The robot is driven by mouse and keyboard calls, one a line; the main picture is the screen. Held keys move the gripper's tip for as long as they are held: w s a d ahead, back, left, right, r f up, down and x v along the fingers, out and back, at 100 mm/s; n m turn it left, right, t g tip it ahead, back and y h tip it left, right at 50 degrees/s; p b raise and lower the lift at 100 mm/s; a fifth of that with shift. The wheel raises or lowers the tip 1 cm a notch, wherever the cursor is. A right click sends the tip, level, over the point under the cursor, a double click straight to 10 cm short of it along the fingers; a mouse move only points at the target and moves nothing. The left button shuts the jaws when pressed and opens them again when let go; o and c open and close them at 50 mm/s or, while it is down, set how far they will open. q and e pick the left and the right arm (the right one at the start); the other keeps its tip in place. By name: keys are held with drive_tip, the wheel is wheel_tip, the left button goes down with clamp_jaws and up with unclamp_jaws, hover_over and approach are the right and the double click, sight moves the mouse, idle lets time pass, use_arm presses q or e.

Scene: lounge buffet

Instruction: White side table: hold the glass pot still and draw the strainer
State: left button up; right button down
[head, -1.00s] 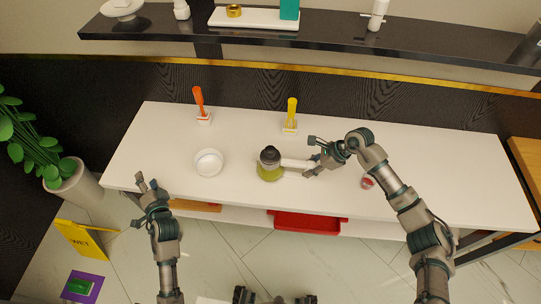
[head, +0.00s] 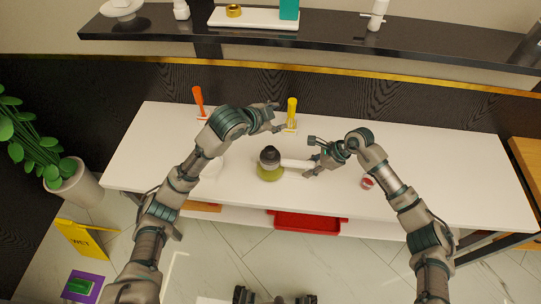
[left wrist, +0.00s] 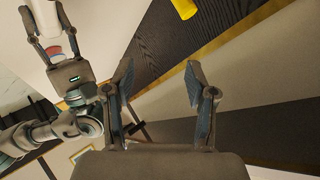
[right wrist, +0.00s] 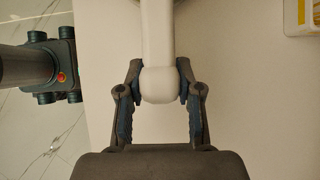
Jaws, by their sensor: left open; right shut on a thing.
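The glass pot (head: 270,175), with yellow-green contents, stands on the white side table (head: 440,180). A dark-topped piece (head: 269,155), seemingly the strainer, sits in its mouth. My right gripper (head: 313,160) is shut on the pot's white handle (head: 297,163), right of the pot. The right wrist view shows the handle's rounded end (right wrist: 160,85) between the fingers. My left gripper (head: 276,117) is open and empty, above the table, behind the pot and near the yellow-handled utensil. In the left wrist view its fingers (left wrist: 160,82) are spread with nothing between them.
The yellow utensil (head: 291,108) and an orange one (head: 198,100) stand in small holders at the table's back. A small red-and-white item (head: 367,183) lies right of the pot. My left arm mostly hides a white bowl. A dark shelf (head: 330,38) runs above the back.

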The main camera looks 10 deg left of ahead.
sight(267, 150)
use_arm(q)
drive_tip(key=s+a+f+n+g+y, duration=0.35)
drive_tip(key=s+g, duration=0.25)
drive_tip(key=g, duration=0.2)
drive_tip(key=shift+m+h, duration=0.25)
drive_tip(key=shift+m, duration=0.1)
drive_tip(key=shift+x, duration=3.95)
drive_tip(key=shift+w+a, duration=0.15)
clamp_jaws()
